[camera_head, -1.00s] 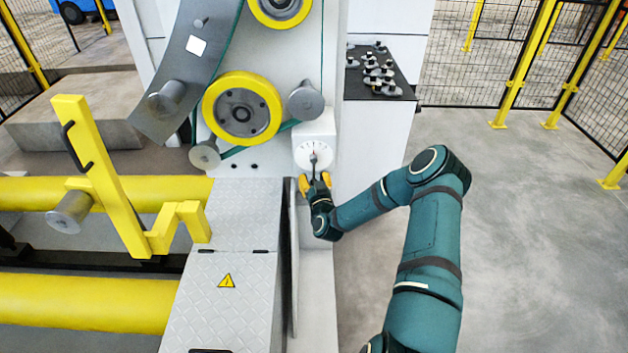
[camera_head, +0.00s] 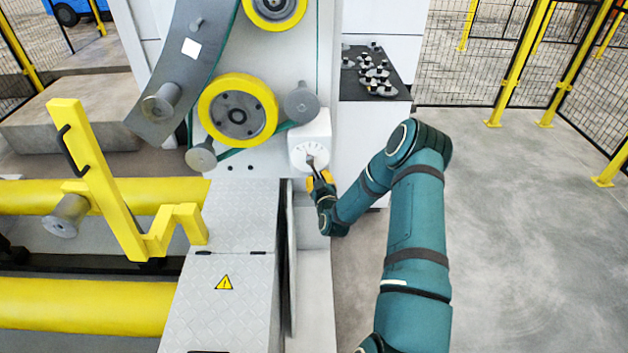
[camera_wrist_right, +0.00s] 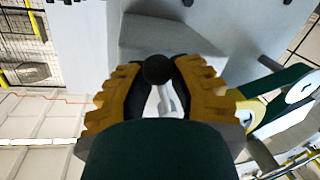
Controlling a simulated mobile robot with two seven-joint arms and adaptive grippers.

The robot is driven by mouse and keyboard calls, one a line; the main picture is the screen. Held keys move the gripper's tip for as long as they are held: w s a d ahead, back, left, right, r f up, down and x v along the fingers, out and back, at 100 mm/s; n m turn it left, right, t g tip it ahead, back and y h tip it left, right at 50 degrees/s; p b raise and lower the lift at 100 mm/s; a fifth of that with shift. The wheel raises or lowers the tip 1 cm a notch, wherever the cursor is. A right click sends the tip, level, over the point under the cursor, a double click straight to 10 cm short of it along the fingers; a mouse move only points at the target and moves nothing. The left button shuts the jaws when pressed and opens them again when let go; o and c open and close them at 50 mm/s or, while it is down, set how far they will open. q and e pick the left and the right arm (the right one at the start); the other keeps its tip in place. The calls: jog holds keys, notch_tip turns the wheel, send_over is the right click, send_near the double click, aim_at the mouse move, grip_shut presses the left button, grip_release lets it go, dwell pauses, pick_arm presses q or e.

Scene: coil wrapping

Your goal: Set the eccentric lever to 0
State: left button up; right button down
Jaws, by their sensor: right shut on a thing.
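The eccentric lever (camera_head: 312,163) is a short grey handle on the white dial (camera_head: 302,152) of the machine's front. In the head view it leans from the dial centre down and to the right. My right gripper (camera_head: 319,179) is at its lower end, with yellow-orange fingers shut on it. In the right wrist view the lever (camera_wrist_right: 166,100) and its dark round knob (camera_wrist_right: 157,70) lie between the ribbed fingers of the gripper (camera_wrist_right: 158,88). The scale digits are too small to read. My left gripper is not in view.
Yellow wheels (camera_head: 212,112) and grey rollers (camera_head: 301,103) sit above and left of the dial. A yellow bracket arm (camera_head: 100,180) stands at left. A dark shelf (camera_head: 398,92) with small knobbed parts is at the back right. The floor (camera_head: 500,220) at right is clear.

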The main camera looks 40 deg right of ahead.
jog(key=shift+s+d+r+n+g, duration=0.15)
jog(key=shift+s+d+r+n, duration=0.15)
jog(key=shift+n, duration=0.4)
jog(key=shift+s+d+r+n+g, duration=0.1)
jog(key=shift+s+d+r+n, duration=0.15)
jog(key=shift+n, duration=0.45)
jog(key=shift+s+d+r+n+g, duration=0.2)
jog(key=shift+d+n, duration=0.15)
jog(key=shift+n, duration=0.35)
jog(key=c, duration=0.8)
grip_release()
jog(key=shift+o, duration=0.2)
jog(key=v, duration=1.2)
jog(key=shift+a, duration=0.1)
